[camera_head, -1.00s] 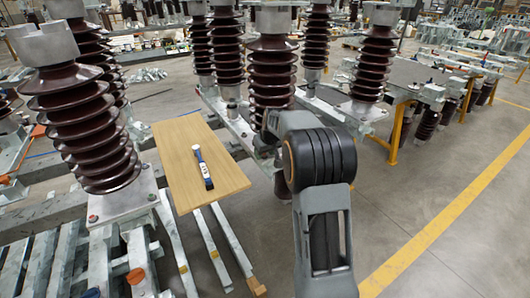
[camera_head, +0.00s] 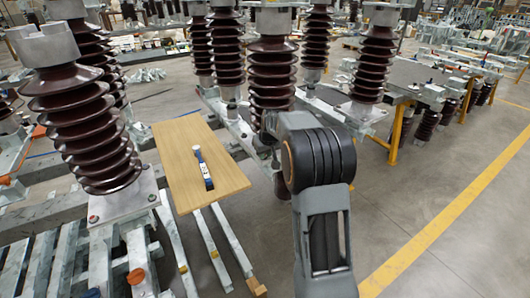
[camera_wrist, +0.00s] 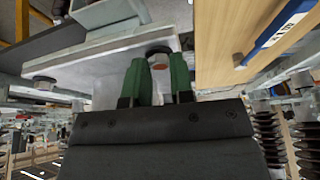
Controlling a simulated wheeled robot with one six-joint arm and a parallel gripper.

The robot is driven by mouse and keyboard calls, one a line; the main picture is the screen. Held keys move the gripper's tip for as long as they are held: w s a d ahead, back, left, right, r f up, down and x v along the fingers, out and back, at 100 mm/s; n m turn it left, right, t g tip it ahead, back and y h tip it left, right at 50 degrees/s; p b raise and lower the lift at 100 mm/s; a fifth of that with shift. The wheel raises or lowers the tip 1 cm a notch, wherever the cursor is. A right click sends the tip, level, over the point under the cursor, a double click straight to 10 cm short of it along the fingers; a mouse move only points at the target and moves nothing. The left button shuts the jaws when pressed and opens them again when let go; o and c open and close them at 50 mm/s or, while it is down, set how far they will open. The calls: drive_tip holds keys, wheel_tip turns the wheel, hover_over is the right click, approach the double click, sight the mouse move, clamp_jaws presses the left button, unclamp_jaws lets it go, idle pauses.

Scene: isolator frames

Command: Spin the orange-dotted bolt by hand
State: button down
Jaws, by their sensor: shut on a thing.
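The bolt with an orange-red dot (camera_wrist: 158,56) shows in the wrist view at the edge of a pale metal plate (camera_wrist: 105,58). My gripper (camera_wrist: 158,72) has two green fingers, one on each side of the bolt, and is shut on it. The finger tips hide part of the bolt's sides. In the head view, my grey arm (camera_head: 325,200) reaches toward the foot of the middle brown insulator (camera_head: 272,75). The arm hides the gripper and this bolt there.
A wooden board (camera_head: 175,160) with a blue and white tool (camera_head: 202,165) lies left of my arm. A large insulator (camera_head: 90,125) stands at the far left, by galvanised beams (camera_head: 205,240). Open floor (camera_head: 440,180) with a yellow line lies at the right.

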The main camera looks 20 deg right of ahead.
drive_tip(key=m, duration=0.2)
drive_tip(key=m+h, duration=0.1)
drive_tip(key=m, duration=0.1)
drive_tip(key=shift+a+h+p, duration=0.15)
drive_tip(key=shift+h+p, duration=0.15)
drive_tip(key=m, duration=0.2)
drive_tip(key=m+g+h+b, duration=0.1)
drive_tip(key=m, duration=0.1)
drive_tip(key=shift+w+a+f+m+h, duration=0.1)
drive_tip(key=shift+w+a+m+h, duration=0.05)
drive_tip(key=shift+m+h, duration=0.15)
drive_tip(key=m+g+b, duration=0.1)
drive_tip(key=m, duration=0.2)
drive_tip(key=shift+w+m+h, duration=0.1)
drive_tip(key=shift+m+h, duration=0.2)
drive_tip(key=shift+h, duration=0.1)
drive_tip(key=shift+w+a+m+g+h, duration=0.15)
drive_tip(key=shift+m+g, duration=0.25)
drive_tip(key=shift+m, duration=0.6)
drive_tip(key=shift+s+d+m+g+h, duration=0.15)
drive_tip(key=shift+m+g, duration=0.25)
drive_tip(key=shift+m, duration=0.6)
drive_tip(key=shift+w+a+m, duration=0.1)
drive_tip(key=shift+m, duration=0.2)
drive_tip(key=c, duration=1)
unclamp_jaws()
drive_tip(key=p+v, duration=0.2)
drive_tip(key=v, duration=1.2)
drive_tip(key=shift+w, duration=0.15)
